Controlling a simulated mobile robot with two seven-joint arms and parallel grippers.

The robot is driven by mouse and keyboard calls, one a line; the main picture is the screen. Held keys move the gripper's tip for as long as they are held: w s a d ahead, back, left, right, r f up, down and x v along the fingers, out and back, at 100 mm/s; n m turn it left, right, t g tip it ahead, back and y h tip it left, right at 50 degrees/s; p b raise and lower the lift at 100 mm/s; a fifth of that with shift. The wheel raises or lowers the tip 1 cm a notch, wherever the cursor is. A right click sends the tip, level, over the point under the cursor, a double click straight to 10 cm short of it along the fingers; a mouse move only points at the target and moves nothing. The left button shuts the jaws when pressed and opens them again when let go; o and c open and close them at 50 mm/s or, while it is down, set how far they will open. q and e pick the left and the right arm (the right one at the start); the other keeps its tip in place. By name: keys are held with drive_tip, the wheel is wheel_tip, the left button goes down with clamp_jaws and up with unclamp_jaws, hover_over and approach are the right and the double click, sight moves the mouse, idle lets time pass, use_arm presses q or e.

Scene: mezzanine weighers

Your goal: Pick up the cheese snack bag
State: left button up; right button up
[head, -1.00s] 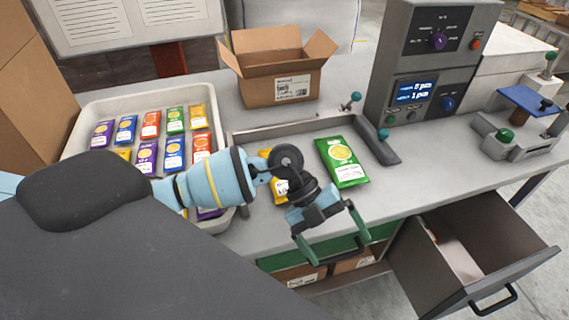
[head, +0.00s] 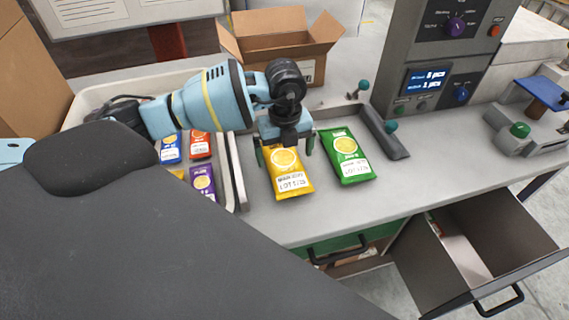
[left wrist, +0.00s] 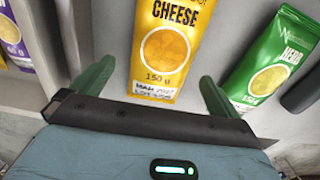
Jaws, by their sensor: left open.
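The cheese snack bag (head: 290,178) is yellow with a round picture and a white label. It lies flat on the grey worktop, left of the green herb bag (head: 347,157). In the left wrist view the cheese bag (left wrist: 168,50) shows its printed name, between and beyond the fingers. My left gripper (head: 284,155) is open and empty, over the far end of the cheese bag, with one finger to each side. In the left wrist view the fingers of my left gripper (left wrist: 152,92) are spread. The bag's far end is partly hidden by the gripper. My right gripper is not in view.
A pale tray (head: 90,98) of several coloured bags stands at left, partly behind my arm. An open cardboard box (head: 285,42) stands behind. A grey weigher (head: 430,75) stands at back right. An open drawer (head: 480,250) juts out at front right.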

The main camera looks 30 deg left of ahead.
sight(285, 161)
use_arm(q)
drive_tip(key=shift+w+a+f, duration=0.1)
drive_tip(key=shift+w+f, duration=0.05)
drive_tip(key=shift+f, duration=1.25)
drive_tip(key=shift+w+a+f, duration=0.1)
drive_tip(key=shift+f, duration=1.25)
drive_tip(key=c, duration=0.9)
